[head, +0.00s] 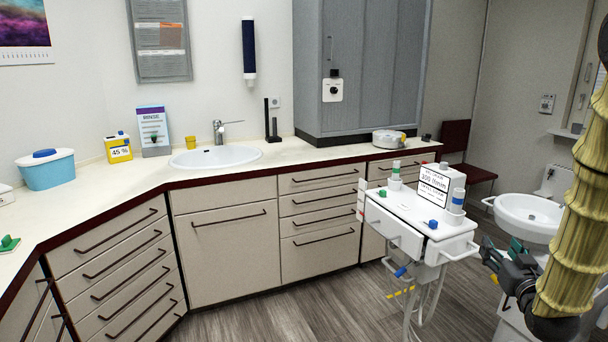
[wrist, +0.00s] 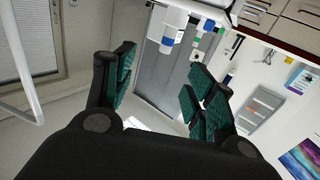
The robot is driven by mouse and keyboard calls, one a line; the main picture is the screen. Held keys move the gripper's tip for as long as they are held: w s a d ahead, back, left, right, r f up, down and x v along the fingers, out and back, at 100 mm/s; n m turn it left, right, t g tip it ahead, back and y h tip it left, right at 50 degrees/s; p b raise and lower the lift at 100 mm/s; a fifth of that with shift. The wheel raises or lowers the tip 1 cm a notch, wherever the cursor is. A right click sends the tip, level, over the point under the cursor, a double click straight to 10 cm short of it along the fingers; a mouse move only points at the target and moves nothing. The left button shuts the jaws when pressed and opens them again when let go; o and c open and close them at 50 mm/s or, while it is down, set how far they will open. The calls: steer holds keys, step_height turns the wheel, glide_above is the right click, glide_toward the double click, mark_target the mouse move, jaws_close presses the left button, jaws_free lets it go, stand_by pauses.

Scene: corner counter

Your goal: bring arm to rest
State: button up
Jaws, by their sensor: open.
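My gripper (head: 500,265) is at the lower right of the head view, at the end of my yellowish arm. It is beside the white cart (head: 420,225), a little to its right. In the wrist view my gripper (wrist: 160,95) has its green-padded fingers spread wide apart, with nothing between them. The wrist picture is turned over, with the counter and cart at its top.
The cart carries a sign (head: 433,182), a blue-marked bottle (head: 457,200) and small blocks. A white basin (head: 528,215) stands behind my arm. The corner counter (head: 300,160) holds a sink (head: 216,157) and a teal tub (head: 47,172). Floor (head: 260,322) shows bare before the drawers.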

steer(key=s+a+f+g+y+p, duration=0.1)
steer(key=s+a+f+g, duration=0.3)
steer(key=f, duration=0.6)
steer(key=s+a+f+g, duration=0.2)
steer(key=s+a+f, duration=0.25)
steer(key=f, duration=0.55)
steer(key=s+a+f+g+y+p, duration=0.1)
steer(key=s+a+f+g, duration=0.3)
steer(key=f, duration=0.6)
steer(key=s+a+f+g, duration=0.2)
steer(key=s+a+f, duration=0.2)
steer(key=s, duration=0.5)
steer(key=s+a+f+n+g+p, duration=0.1)
steer(key=s+a+f+g, duration=0.2)
steer(key=s, duration=0.7)
steer(key=s+a+f+g+y+p, duration=0.1)
steer(key=s+a+f+g, duration=0.1)
steer(key=s+a+f, duration=0.5)
steer(key=s, duration=0.2)
steer(key=shift+s+n+g, duration=0.3)
steer(key=shift+g, duration=0.1)
